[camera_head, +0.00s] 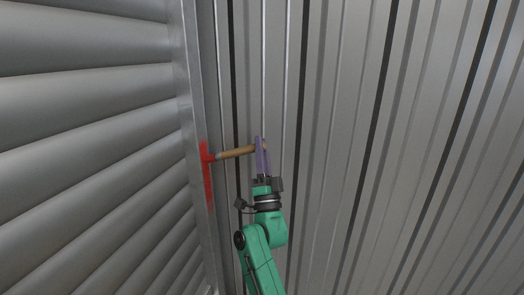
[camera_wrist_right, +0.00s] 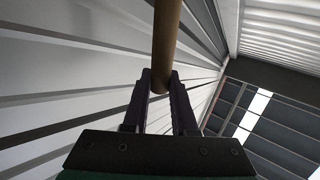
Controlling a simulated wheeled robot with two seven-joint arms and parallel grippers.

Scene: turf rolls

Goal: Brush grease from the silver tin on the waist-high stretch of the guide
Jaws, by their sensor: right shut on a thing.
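My right gripper (camera_head: 262,147) is shut on the wooden handle of a brush (camera_head: 237,153). The brush lies nearly level, its head pointing left at the metal guide (camera_head: 191,100). A red streak (camera_head: 208,185) runs down the guide, from the brush head to somewhat below it. The brush head is red and seems to touch the guide there. In the right wrist view the handle (camera_wrist_right: 167,40) rises from between the fingers (camera_wrist_right: 160,85); the brush head is outside that view. The silver tin and my left gripper are in neither view.
A ribbed metal shutter (camera_head: 90,130) fills the left side, next to the guide. A corrugated grey wall (camera_head: 400,140) fills the right side. The right wrist view also shows a roof with bright panels (camera_wrist_right: 255,110).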

